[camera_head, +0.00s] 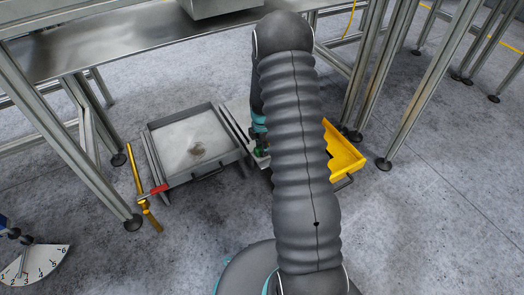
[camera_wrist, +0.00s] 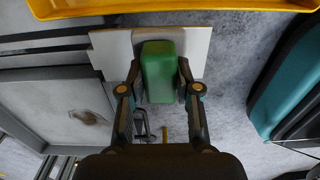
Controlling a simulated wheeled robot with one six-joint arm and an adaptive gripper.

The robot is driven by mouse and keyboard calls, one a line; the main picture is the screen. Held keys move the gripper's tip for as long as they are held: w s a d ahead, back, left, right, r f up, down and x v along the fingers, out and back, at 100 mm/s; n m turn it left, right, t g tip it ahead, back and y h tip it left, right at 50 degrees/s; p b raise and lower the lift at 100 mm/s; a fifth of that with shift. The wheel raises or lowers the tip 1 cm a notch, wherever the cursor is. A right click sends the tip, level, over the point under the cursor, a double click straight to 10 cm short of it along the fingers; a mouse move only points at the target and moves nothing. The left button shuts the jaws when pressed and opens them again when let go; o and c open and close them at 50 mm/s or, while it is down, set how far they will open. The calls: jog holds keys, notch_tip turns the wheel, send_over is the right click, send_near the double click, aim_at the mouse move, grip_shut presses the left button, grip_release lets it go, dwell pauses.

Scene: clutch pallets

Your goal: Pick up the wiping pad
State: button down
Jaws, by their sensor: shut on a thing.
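The wiping pad (camera_wrist: 159,72) is a green block in the wrist view, between the two fingers of my gripper (camera_wrist: 159,80). Both fingers press on its sides, so the gripper is shut on it. Behind the pad is a flat white board (camera_wrist: 107,52); whether the pad touches it I cannot tell. In the head view a small green bit, likely the pad (camera_head: 260,152), shows beside my arm. My arm hides most of the gripper there.
A grey metal tray (camera_head: 152,140) with a brown stain lies left of my gripper. A yellow bin (camera_head: 347,158) stands to its right. A yellow bar with a red part (camera_head: 159,189) is left of the tray. Metal table legs (camera_head: 426,82) stand around; open floor lies at front right.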

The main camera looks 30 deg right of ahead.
jog(key=shift+r, duration=0.65)
notch_tip(320, 180, up, 3)
jog(key=shift+f+p, duration=0.15)
jog(key=shift+p, duration=0.15)
jog(key=s+d+r, duration=0.5)
jog(key=d+r, duration=0.2)
jog(key=d, duration=0.3)
jog(key=shift+s+p, duration=0.35)
jog(key=shift+p, duration=0.05)
jog(key=shift+d, duration=0.1)
